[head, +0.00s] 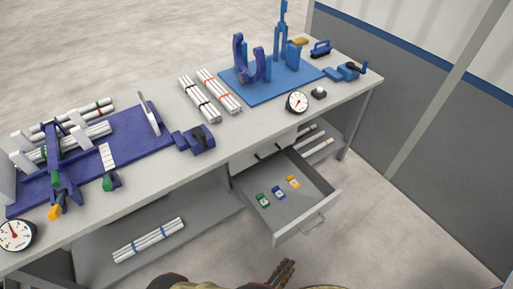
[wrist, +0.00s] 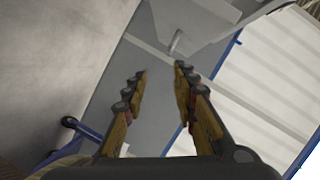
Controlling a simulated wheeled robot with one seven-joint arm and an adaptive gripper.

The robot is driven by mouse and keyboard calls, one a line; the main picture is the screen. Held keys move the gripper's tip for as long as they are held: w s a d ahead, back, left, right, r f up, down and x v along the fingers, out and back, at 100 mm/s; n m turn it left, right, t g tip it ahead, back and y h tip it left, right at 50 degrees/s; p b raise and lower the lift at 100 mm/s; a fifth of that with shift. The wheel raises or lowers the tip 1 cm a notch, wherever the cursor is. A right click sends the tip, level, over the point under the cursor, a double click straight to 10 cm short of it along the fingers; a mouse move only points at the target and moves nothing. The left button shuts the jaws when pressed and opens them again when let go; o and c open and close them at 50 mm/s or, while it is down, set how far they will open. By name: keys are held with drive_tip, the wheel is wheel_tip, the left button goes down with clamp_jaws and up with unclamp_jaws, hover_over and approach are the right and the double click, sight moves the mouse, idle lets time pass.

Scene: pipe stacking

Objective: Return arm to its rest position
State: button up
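My gripper (wrist: 162,72) points away from the wrist camera, its two brown and dark fingers standing apart with nothing between them. In the head view the fingers (head: 282,272) show at the bottom edge, in front of the bench and below the open drawer. Part of my arm shows at the bottom edge. The gripper touches nothing that I can see.
A grey workbench (head: 150,213) holds a purple fixture (head: 125,150), white pipe bundles (head: 200,98), a blue fixture (head: 268,85) and gauges (head: 297,102). An open drawer (head: 285,212) juts out with small coloured items. Floor is clear at lower right.

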drive_tip(key=w+a+r+m+g, duration=0.1)
drive_tip(key=w+r+m+g, duration=0.25)
drive_tip(key=r+m, duration=0.55)
drive_tip(key=w+r+m+g+y, duration=0.15)
drive_tip(key=r+m+g, duration=0.25)
drive_tip(key=r+m, duration=0.6)
drive_tip(key=w+a+r+m+g+h, duration=0.1)
drive_tip(key=w+r+m+g, duration=0.25)
drive_tip(key=r+m, duration=0.55)
drive_tip(key=s+d+r+m+t+y, duration=0.1)
drive_tip(key=s+d+r+m+y, duration=0.1)
drive_tip(key=r+m, duration=0.6)
drive_tip(key=s+d+r+m+t+y, duration=0.2)
drive_tip(key=s+d+r+m+y, duration=0.1)
drive_tip(key=r+m, duration=0.5)
drive_tip(key=s+d+r+m+t+y, duration=0.1)
drive_tip(key=d+r+m+y, duration=0.3)
drive_tip(key=r+m, duration=0.4)
drive_tip(key=v, duration=0.4)
